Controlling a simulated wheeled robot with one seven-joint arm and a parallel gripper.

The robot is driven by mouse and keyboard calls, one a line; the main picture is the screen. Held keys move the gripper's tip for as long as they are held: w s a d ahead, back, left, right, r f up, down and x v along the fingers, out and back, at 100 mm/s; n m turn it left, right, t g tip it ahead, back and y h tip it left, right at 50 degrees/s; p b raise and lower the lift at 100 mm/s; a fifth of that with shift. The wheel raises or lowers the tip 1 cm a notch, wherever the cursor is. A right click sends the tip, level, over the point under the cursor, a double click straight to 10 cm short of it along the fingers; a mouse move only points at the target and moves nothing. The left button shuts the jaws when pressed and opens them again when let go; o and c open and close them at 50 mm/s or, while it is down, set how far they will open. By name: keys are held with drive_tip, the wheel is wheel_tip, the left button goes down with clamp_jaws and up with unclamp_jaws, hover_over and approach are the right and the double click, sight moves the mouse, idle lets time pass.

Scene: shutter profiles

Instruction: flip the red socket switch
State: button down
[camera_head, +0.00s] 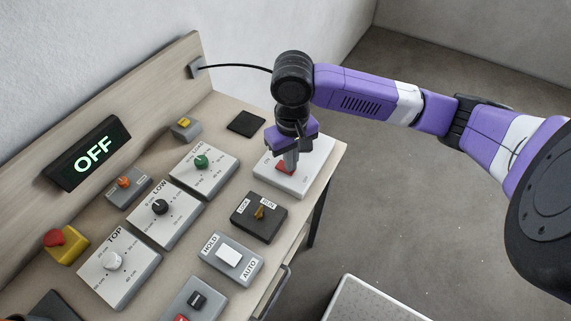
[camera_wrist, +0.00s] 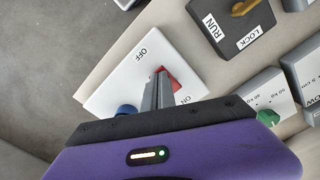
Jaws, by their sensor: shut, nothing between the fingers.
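The red socket switch (camera_head: 285,167) is a red rocker on a white plate (camera_head: 318,170) at the right end of the bench. In the wrist view the red rocker (camera_wrist: 171,80) lies between the OFF and ON labels on the white plate (camera_wrist: 125,75), partly hidden by my fingers. My gripper (camera_head: 290,165) is shut and points down over the red switch. In the wrist view its fingertips (camera_wrist: 158,78) are at the rocker; I cannot tell whether they touch it. A blue round part (camera_wrist: 126,110) shows on the plate beside my fingers.
A lit OFF sign (camera_head: 93,152) stands at the back left. Close to the plate are the RUN/LOCK box (camera_head: 259,216), the green-knob dial (camera_head: 203,163) and a flat black square (camera_head: 246,123). A black cable (camera_head: 235,67) runs behind my wrist. Open floor lies to the right.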

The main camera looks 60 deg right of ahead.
drive_tip(key=shift+r+p, duration=2.95)
drive_tip(key=shift+r, duration=0.45)
